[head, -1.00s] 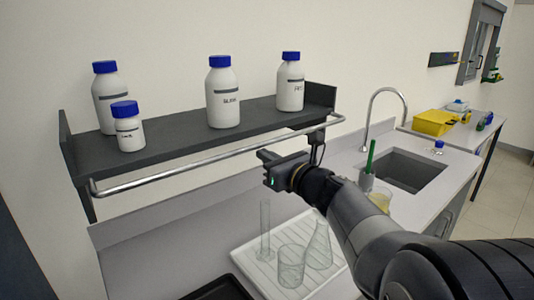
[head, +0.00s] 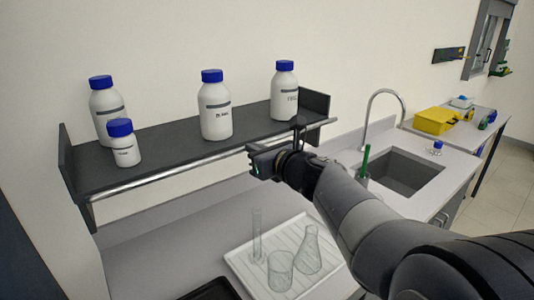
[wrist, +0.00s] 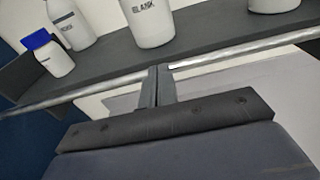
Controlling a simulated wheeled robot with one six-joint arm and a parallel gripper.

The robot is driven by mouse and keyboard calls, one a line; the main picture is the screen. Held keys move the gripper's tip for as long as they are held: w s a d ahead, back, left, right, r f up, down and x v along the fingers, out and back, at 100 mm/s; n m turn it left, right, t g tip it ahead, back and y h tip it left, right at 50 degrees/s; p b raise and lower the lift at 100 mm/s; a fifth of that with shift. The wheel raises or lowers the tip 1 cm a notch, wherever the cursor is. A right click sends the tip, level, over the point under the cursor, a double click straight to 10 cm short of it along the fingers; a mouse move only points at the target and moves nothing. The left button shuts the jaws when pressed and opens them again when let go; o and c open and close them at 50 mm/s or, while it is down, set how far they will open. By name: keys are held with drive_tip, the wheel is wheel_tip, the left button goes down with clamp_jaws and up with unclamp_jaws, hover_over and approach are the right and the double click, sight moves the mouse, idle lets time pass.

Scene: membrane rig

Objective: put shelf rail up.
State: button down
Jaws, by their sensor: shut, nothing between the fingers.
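The shelf rail (head: 165,174) is a thin metal bar. It runs along the front edge of the dark wall shelf (head: 170,136), close to the level of its board. In the wrist view the rail (wrist: 85,93) crosses the picture just in front of the shelf board. My gripper (head: 250,150) is at the rail, right of its middle. Its fingers also show in the wrist view (wrist: 159,72), shut together with nothing between them, their tips overlapping the rail's line. I cannot tell whether they touch it. My gripper hides a short part of the rail.
Several blue-capped white bottles stand on the shelf, one (head: 214,105) near the middle. Glassware stands on a white draining tray (head: 317,268) below my arm. A sink (head: 398,173) with a curved tap lies to the right.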

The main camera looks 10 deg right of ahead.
drive_tip(key=shift+w+a+r+p, duration=0.25)
drive_tip(key=shift+w+r+p, duration=0.15)
drive_tip(key=shift+w+r, duration=0.25)
drive_tip(key=shift+w+a+r+p, duration=0.2)
drive_tip(key=shift+w+r+p, duration=0.25)
drive_tip(key=shift+r, duration=0.25)
drive_tip(key=shift+w+a+r+p, duration=0.25)
drive_tip(key=shift+w+r+p, duration=0.15)
drive_tip(key=shift+w+r, duration=0.25)
drive_tip(key=shift+w+a, duration=0.1)
drive_tip(key=shift+a, duration=0.05)
drive_tip(key=shift+f+b, duration=0.55)
drive_tip(key=shift+f, duration=0.05)
drive_tip(key=f+b, duration=0.3)
drive_tip(key=shift+s+f, duration=0.1)
drive_tip(key=shift+s, duration=0.1)
drive_tip(key=f+b+v, duration=0.1)
drive_tip(key=v, duration=0.9)
drive_tip(key=shift+f+b, duration=0.4)
drive_tip(key=shift+f, duration=0.2)
drive_tip(key=shift+s+f, duration=0.1)
